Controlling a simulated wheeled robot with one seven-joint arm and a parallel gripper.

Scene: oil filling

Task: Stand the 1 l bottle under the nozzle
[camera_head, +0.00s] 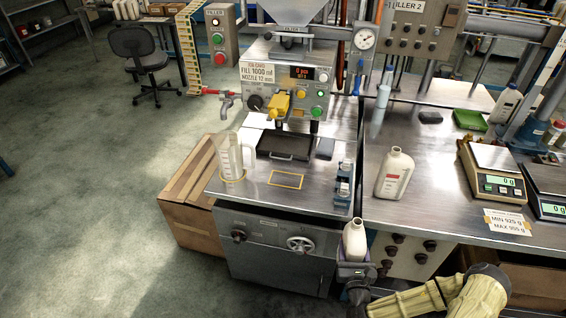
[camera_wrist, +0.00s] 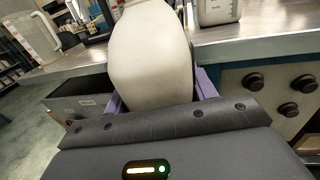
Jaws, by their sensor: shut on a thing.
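My gripper (camera_head: 355,268) is shut on a plain cream-white bottle (camera_head: 354,240), held roughly upright just beyond the front edge of the filler bench. The bottle fills the middle of the wrist view (camera_wrist: 152,60), between purple finger pads; no size mark shows on it. The filling machine (camera_head: 285,80) stands further back, with a "FILL 1000 ml" sign (camera_head: 261,75) and a yellow valve part (camera_head: 279,104).
A clear jug (camera_head: 230,157) stands left of the tray. A yellow outlined rectangle (camera_head: 286,180) marks bare metal before the tray. Small grey items (camera_head: 344,180) line the bench's right edge. A labelled white bottle (camera_head: 395,175) and scales (camera_head: 492,172) stand on the right bench.

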